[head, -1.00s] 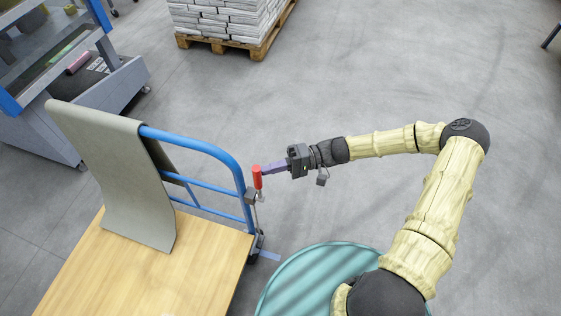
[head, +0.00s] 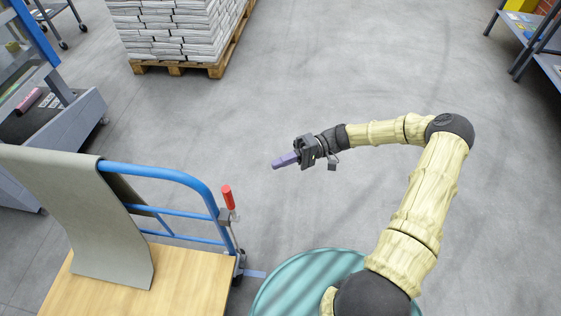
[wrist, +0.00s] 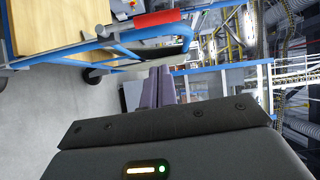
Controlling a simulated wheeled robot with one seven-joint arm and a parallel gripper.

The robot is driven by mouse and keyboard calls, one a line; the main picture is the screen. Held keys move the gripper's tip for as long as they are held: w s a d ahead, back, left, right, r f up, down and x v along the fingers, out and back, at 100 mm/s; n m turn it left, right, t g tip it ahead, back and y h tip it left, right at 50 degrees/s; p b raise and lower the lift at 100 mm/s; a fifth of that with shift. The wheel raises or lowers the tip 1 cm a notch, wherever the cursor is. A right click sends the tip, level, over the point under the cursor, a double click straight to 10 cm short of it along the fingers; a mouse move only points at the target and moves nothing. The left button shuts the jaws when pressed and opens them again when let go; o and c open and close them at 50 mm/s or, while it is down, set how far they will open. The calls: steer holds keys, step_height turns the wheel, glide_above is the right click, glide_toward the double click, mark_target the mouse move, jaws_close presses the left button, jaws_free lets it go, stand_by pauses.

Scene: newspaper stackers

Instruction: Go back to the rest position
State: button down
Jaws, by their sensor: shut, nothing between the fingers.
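My gripper (head: 284,160) has purple fingers and is held out over open grey floor, to the right of the trolley. Its fingers are shut together with nothing between them, as the wrist view (wrist: 159,85) also shows. My arm is bent at the elbow and reaches left. A red clamp handle (head: 228,197) stands on the trolley's blue rail, to the left of and below my gripper, apart from it. The handle also shows at the top of the wrist view (wrist: 156,19).
A trolley with a blue rail (head: 180,173), a wooden deck (head: 190,283) and a draped grey sheet (head: 80,205) stands at left. A pallet (head: 205,67) with stacked newspapers is at the back. A blue-framed machine is at far left, shelving (head: 540,65) at far right. The middle floor is clear.

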steer(key=shift+a, duration=0.2)
stand_by(0.3)
steer(key=s+f+h, duration=0.2)
steer(key=s+h, duration=0.4)
steer(key=h, duration=0.1)
steer(key=s+d+r+m+t+h, duration=0.3)
steer(key=d+r+t+h, duration=0.15)
steer(key=d+h, duration=0.25)
steer(key=s+d+r+t+h+p, duration=0.1)
steer(key=r+t+p, duration=0.1)
steer(key=r+p, duration=0.6)
steer(key=s+d+r+m+t+h+p, duration=0.1)
steer(key=r+p, duration=0.7)
steer(key=r, duration=0.9)
steer(key=shift+s+d+r+m+t+h, duration=0.3)
steer(key=shift+s+d+t, duration=0.25)
steer(key=shift+s+d, duration=0.15)
